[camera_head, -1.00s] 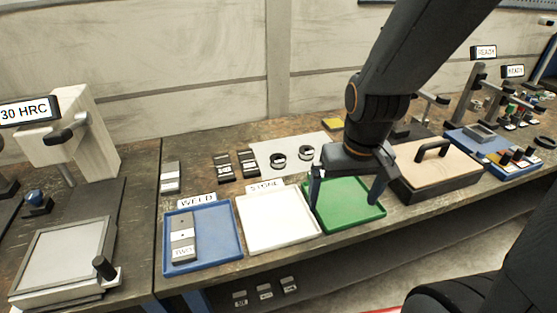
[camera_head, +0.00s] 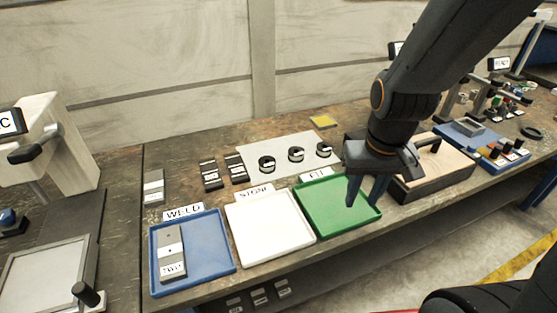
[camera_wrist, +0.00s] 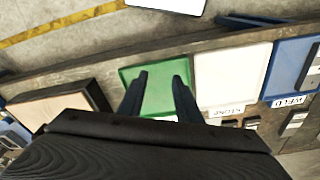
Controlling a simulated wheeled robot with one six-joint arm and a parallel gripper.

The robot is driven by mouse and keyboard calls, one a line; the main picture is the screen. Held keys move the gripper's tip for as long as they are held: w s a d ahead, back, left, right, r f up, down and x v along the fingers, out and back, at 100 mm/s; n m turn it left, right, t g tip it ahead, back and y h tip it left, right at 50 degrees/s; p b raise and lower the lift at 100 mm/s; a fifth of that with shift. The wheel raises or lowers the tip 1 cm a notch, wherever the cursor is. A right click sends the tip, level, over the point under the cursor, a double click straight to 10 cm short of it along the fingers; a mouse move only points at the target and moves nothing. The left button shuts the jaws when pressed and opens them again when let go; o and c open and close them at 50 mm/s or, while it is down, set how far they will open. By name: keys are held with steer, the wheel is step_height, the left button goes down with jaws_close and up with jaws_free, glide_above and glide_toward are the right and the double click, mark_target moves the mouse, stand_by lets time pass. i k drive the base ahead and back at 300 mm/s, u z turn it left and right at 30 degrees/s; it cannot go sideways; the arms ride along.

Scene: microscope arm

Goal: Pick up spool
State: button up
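No thing in view can be clearly made out as a spool. A flat black ring (camera_head: 532,132) lies at the far right of the bench. My gripper (camera_head: 364,203) is above the right part of the green tray (camera_head: 318,222), fingers apart and empty. The wrist view also shows the gripper (camera_wrist: 159,77) open over the green tray (camera_wrist: 160,101).
A white tray (camera_head: 266,232) and a blue tray (camera_head: 212,252) stand left of the green one. The blue tray holds a grey block (camera_head: 172,252). A wooden-topped box (camera_head: 447,168) is right of my gripper. A yellow pad (camera_head: 323,122) lies at the back.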

mark_target(267, 165)
steer(key=i, duration=0.25)
steer(key=u, duration=0.65)
